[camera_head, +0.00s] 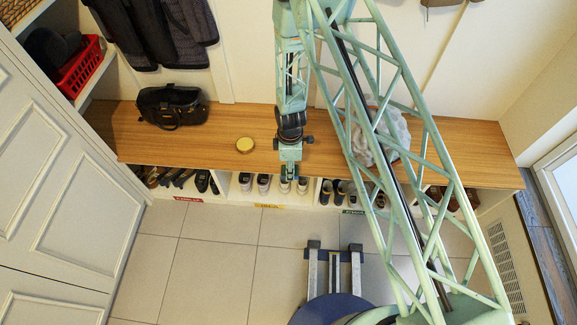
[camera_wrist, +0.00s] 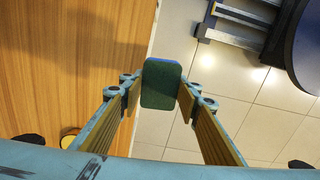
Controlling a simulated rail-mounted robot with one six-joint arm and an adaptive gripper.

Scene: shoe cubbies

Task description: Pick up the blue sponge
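The blue sponge (camera_wrist: 161,84) shows in the wrist view as a block with a dark green face and a thin blue edge at its top. It sits between the two fingertips of my gripper (camera_wrist: 160,92), which press on its left and right sides. The sponge appears held near the bench's front edge, with floor tiles beyond it. In the head view my gripper (camera_head: 290,176) points down at the front of the wooden bench (camera_head: 225,125); I cannot make out the sponge there.
A round yellow tin (camera_head: 245,145) lies on the bench left of my arm. A black bag (camera_head: 172,106) sits further left, and a pale bag (camera_head: 380,135) sits right, behind my arm lattice. Shoes (camera_head: 264,182) fill cubbies below. Tiled floor (camera_head: 215,250) is open in front.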

